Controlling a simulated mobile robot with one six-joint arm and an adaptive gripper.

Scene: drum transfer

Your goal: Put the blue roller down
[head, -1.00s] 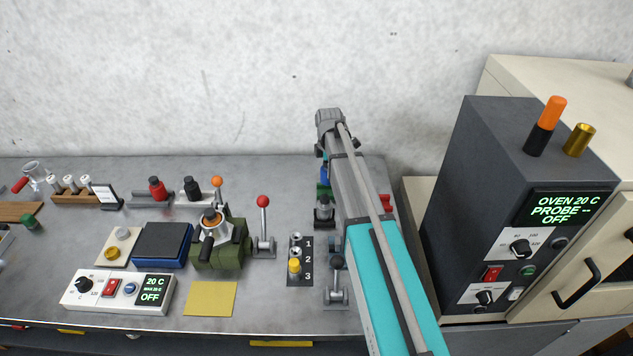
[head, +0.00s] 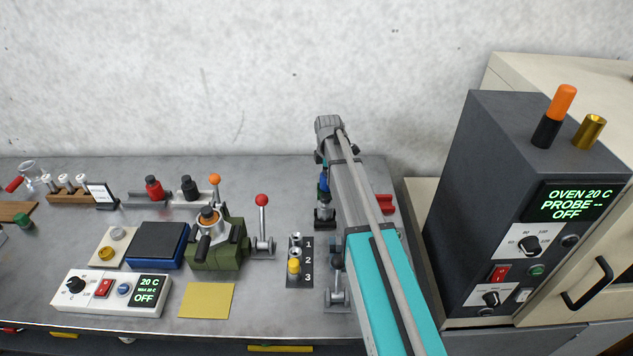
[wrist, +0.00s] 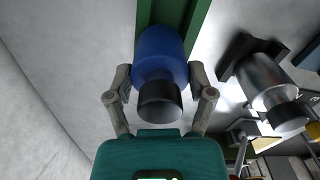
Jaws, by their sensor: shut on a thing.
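The blue roller (wrist: 160,52) has a black end and sits between the two grey fingers of my gripper (wrist: 160,75) in the wrist view. The fingers are shut on its sides. A green strip (wrist: 178,12) shows behind the roller. I cannot tell whether the roller touches it. In the head view a small part of the blue roller (head: 323,182) shows at the left edge of my arm, which hides the rest and most of my gripper.
A metal roller (wrist: 262,82) on a dark stand is close to the right of the blue roller in the wrist view. A red piece (head: 384,204) is right of my arm. The dark oven unit (head: 505,190) stands further right. The wall (head: 200,80) is behind the bench.

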